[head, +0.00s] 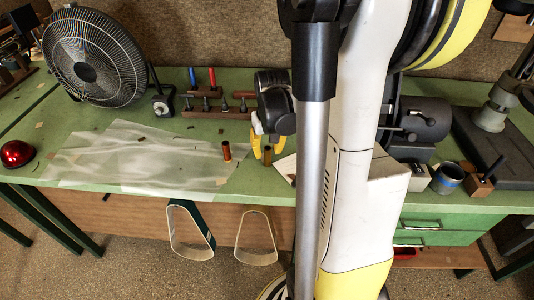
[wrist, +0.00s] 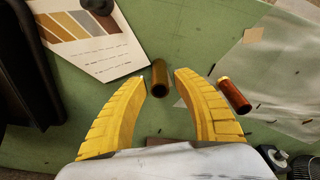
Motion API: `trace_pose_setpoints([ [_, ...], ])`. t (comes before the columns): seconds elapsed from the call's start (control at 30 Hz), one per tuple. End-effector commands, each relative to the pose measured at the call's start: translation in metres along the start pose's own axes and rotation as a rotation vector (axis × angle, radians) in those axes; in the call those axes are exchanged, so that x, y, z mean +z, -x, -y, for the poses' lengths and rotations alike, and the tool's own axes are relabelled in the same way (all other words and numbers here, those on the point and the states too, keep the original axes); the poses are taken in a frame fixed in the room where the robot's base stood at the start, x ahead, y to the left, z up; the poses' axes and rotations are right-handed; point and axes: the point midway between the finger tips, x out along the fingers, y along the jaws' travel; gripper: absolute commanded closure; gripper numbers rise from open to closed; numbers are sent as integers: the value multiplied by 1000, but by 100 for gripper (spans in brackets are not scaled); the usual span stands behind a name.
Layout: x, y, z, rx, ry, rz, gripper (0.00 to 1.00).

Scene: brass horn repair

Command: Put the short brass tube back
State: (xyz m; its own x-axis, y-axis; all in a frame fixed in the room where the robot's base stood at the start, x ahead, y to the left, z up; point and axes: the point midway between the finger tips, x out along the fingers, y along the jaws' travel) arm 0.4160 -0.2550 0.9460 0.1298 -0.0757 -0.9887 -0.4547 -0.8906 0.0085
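A brass-coloured tube (wrist: 159,75) shows in the wrist view between and just beyond my yellow fingertips, with a gap on each side. In the head view this tube (head: 267,153) appears upright near the bench's front edge. A second, redder copper tube (wrist: 235,95) with a bright rim stands outside my right-hand finger; the head view shows it upright (head: 226,151) on the clear sheet. I cannot tell surely which is the short tube. My gripper (wrist: 161,76) is open and empty; in the head view (head: 265,150) it is low over the bench, partly hidden.
A clear plastic sheet (head: 125,165) covers the bench left of my gripper. A card with coloured stripes (wrist: 88,38) lies close by. A rack of pegs and tools (head: 215,107) stands behind, with a fan (head: 95,58) at back left.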

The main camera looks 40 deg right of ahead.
Motion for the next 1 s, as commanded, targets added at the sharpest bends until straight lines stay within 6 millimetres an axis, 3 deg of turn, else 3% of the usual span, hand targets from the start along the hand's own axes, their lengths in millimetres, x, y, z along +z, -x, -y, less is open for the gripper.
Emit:
trace_pose_setpoints([
  [0.03, 0, 18, 0, 0, 0, 0, 65],
  [0.1, 0, 34, 0, 0, 0, 0, 65],
  [0.3, 0, 70, 0, 0, 0, 0, 65],
  [0.63, 2, 89, 8, -1, 13, -12, 65],
  [0.77, 14, 111, 44, -9, 80, -72, 65],
  [1.0, 73, 166, 141, -75, 280, -282, 65],
])
